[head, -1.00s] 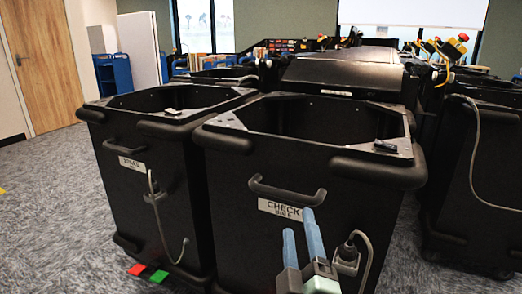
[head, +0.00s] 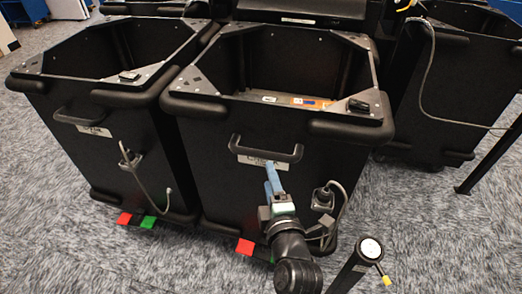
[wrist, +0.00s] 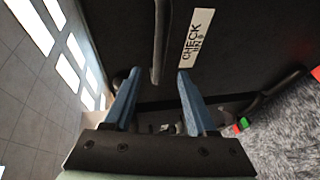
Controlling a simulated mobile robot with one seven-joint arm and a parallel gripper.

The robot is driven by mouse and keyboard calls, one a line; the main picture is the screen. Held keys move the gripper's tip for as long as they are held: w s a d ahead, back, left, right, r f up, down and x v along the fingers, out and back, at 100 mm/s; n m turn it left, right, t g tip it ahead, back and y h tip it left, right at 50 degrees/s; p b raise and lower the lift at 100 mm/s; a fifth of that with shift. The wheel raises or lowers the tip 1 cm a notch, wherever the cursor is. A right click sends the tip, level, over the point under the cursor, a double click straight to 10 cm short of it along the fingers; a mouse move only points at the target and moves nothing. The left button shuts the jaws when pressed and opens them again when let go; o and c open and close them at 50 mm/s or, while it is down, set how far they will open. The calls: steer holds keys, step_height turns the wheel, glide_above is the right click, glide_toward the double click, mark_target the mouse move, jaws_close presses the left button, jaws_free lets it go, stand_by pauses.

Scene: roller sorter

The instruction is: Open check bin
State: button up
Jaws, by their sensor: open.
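The check bin (head: 235,185) is a black open-topped bin in the middle of the head view, with a black bar handle (head: 265,150) on its front. A white label (head: 250,161) is partly hidden by the handle; in the wrist view the label (wrist: 195,38) reads CHECK. My gripper (head: 273,168) has blue fingers and is just in front of and below the handle. In the wrist view my gripper (wrist: 160,72) is open, with one finger on each side of the handle's line (wrist: 160,45). I cannot tell whether the fingers touch it.
Another black bin (head: 95,115) with a handle stands close on the left. A plugged cable (head: 325,200) is right of my gripper. A red pedal (head: 245,247) sits at the check bin's foot. Flat items (head: 285,99) lie inside. A black post (head: 355,265) stands front right.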

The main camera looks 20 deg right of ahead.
mark_target(263, 157)
steer(key=x, duration=1)
steer(key=shift+b, duration=0.35)
jaws_close()
stand_by(0.9)
